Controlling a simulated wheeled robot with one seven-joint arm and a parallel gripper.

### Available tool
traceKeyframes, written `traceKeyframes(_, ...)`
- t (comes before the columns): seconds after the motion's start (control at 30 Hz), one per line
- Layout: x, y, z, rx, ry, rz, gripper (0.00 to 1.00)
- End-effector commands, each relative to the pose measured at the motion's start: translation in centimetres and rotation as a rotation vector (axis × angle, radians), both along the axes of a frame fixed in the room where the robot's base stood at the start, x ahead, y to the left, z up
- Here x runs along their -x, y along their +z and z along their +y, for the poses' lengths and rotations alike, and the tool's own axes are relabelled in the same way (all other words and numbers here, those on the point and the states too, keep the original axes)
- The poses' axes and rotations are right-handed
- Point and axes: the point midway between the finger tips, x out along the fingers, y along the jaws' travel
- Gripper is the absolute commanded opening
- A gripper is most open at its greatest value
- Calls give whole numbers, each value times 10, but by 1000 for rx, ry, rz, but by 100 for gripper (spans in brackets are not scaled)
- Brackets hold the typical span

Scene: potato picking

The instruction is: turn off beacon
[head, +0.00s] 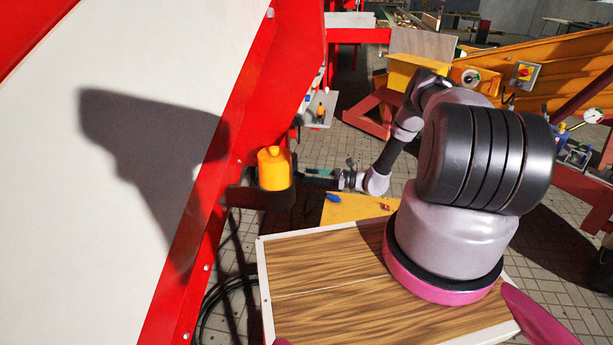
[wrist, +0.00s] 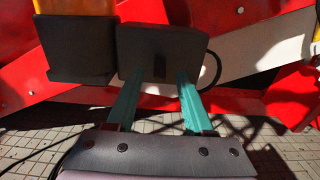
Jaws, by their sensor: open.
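The orange beacon (head: 274,170) stands upright on a dark bracket (head: 258,197) fixed to the red machine frame. In the wrist view only the lower part of the orange beacon (wrist: 75,7) shows at the top left, above a dark block (wrist: 78,58). A second dark block (wrist: 160,40) is to its right, with a small darker mark low on its face. My gripper (head: 308,173) is right beside the beacon bracket, on its right. Its teal fingers in the wrist view (wrist: 156,76) are apart, with nothing between them, pointing at the second block. I cannot tell whether they touch it.
The red frame (head: 208,195) and a large white panel (head: 110,130) fill the left side. Black cables (head: 222,290) hang to the tiled floor below. A yellow machine (head: 560,60) with a control box (head: 524,75) stands at the right.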

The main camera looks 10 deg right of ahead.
Motion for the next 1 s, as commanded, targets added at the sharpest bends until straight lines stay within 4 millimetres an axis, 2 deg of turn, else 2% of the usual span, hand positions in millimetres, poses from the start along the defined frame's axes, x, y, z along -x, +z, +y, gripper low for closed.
traceKeyframes(0.2,-8,0,19,0,1,0,52)
traceKeyframes(0.5,-9,0,21,0,-1,0,52)
traceKeyframes(0.53,-9,0,21,0,0,0,45)
traceKeyframes(0.63,-9,0,20,0,0,0,7)
traceKeyframes(0.67,-9,0,20,0,0,0,0)
traceKeyframes(1.0,-9,-5,20,-74,-3,-30,0)
